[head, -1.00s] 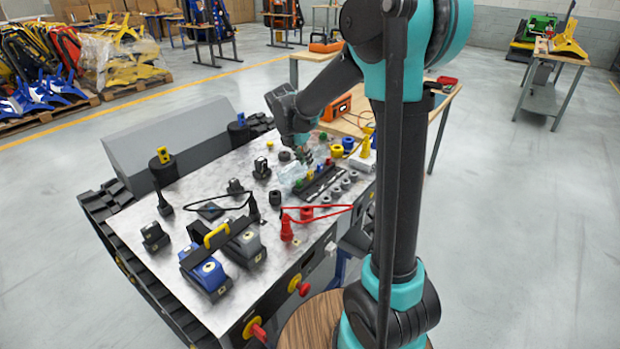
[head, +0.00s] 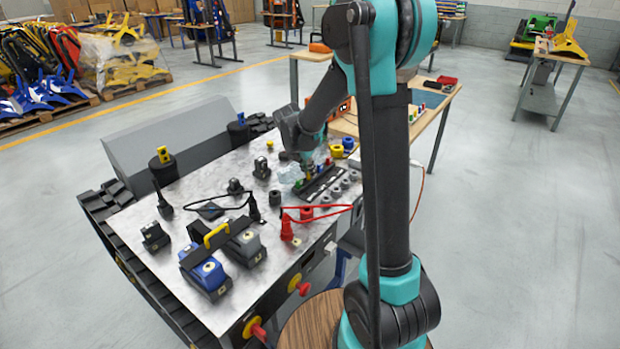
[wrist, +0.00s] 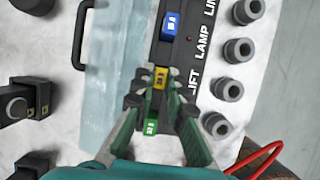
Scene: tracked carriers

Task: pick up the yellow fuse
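The yellow fuse (wrist: 160,80) sits in the dark fuse strip (wrist: 190,58) between a blue fuse (wrist: 170,27) and a green fuse (wrist: 151,127) in the wrist view. My gripper (wrist: 160,88) is above the strip, with its fingertips on either side of the yellow fuse. The fingers look open; I cannot tell whether they touch it. The green fuse shows between the fingers, nearer my palm. In the head view my gripper (head: 307,172) is low over the strip and largely covers the yellow fuse.
Grey round knobs (wrist: 238,50) line the right side of the strip beside white labels. A clear cover (wrist: 108,75) lies to its left. Black switches (wrist: 28,105) stand farther left. A red cable (wrist: 262,160) shows at lower right.

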